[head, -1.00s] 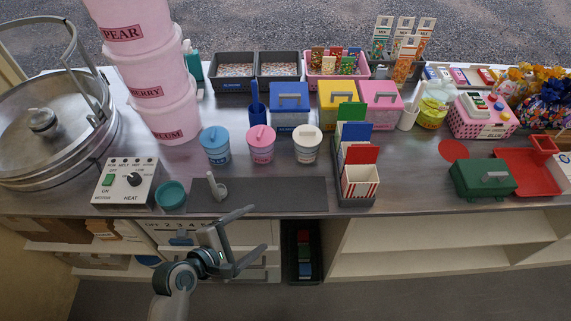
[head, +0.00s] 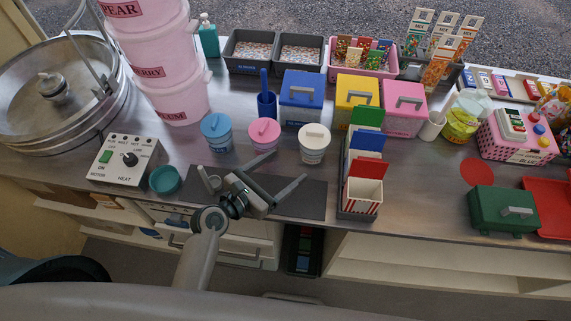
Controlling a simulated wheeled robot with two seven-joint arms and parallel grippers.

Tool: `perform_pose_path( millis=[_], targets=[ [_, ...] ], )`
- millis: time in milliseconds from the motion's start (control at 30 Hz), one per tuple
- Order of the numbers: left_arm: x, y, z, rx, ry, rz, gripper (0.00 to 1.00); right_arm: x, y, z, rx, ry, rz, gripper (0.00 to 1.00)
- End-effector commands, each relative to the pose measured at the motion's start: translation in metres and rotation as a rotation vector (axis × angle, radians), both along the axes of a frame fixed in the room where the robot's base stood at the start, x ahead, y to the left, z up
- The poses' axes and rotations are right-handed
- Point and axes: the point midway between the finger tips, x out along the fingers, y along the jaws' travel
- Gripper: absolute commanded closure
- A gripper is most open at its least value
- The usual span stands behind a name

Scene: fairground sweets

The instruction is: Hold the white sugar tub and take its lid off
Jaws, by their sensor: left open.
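The white sugar tub (head: 312,154) stands upright on the steel counter, with its white lid (head: 314,131) seated on top. It is the right one of a row of three lidded tubs, beside the pink one. My left gripper (head: 289,165) is open and empty, low over the dark mat in front of the tubs. Its fingers point right and away from me, with their tips just short of the white tub's near left side. I see no contact. My right gripper is out of view.
The pink tub (head: 264,134) and blue tub (head: 217,133) stand close on the left. A rack of paper bags (head: 363,190) is close on the right. A small grey upright item (head: 208,180) is beside the gripper on the mat (head: 312,203). Coloured boxes stand behind.

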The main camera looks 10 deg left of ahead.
Motion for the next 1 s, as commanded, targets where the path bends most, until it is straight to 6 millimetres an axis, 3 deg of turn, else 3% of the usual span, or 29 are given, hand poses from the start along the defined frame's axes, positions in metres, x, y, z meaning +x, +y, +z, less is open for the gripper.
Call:
perform_pose_path(
  millis=[467,900,1000],
  targets=[
    [0.01,-0.007,-0.005,0.002,-0.002,-0.002,0.22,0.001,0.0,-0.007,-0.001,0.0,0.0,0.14],
    [0.049,-0.035,-0.018,0.002,-0.002,-0.002,0.22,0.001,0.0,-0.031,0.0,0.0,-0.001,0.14],
    [0.059,-0.042,-0.017,0.002,0.0,-0.001,0.22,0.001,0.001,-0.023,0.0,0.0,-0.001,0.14]
  ],
)
